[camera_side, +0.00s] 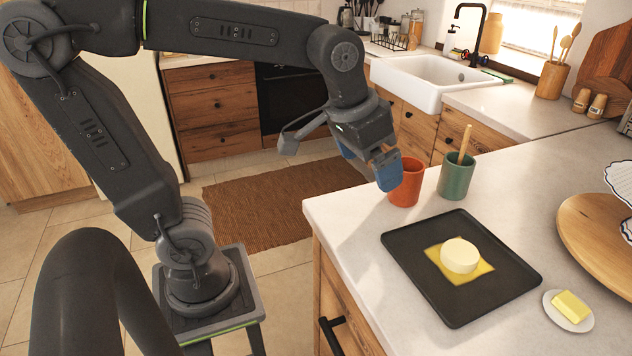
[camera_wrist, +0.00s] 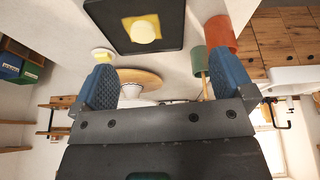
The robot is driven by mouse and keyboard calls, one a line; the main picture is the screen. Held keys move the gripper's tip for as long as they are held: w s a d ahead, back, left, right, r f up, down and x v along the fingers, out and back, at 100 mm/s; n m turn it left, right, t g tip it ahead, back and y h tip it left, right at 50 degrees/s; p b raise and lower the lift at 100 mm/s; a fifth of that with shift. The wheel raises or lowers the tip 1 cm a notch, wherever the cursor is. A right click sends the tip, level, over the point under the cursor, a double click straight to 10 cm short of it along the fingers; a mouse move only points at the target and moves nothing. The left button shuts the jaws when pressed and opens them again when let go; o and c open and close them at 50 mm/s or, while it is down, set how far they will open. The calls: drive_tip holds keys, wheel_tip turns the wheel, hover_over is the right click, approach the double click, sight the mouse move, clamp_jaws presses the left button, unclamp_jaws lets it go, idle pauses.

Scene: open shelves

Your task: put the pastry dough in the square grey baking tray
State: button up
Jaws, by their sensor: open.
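The pastry dough (camera_side: 460,255) is a pale round lump. It sits on a yellow square sheet (camera_side: 478,272) in the square dark grey baking tray (camera_side: 448,312) on the counter. In the wrist view the dough (camera_wrist: 144,31) and tray (camera_wrist: 175,46) show at the top, beyond my fingers. My gripper (camera_side: 386,168) has blue fingers and is above the counter's left edge, left of the tray and by the orange cup. In the wrist view my gripper (camera_wrist: 162,88) is open, with nothing between its fingers.
An orange cup (camera_side: 405,184) and a green cup (camera_side: 456,178) with a wooden stick stand behind the tray. A saucer with butter (camera_side: 571,306) is right of it. A round wooden board (camera_side: 590,235) with a scalloped stand is farther right.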

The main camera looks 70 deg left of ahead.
drive_tip(key=s+a+f+t, duration=0.1)
drive_tip(key=s+f, duration=0.2)
drive_tip(key=s, duration=0.5)
drive_tip(key=shift+a+m+t, duration=0.2)
drive_tip(key=shift+m+t, duration=0.1)
drive_tip(key=shift+f, duration=0.1)
idle(0.6)
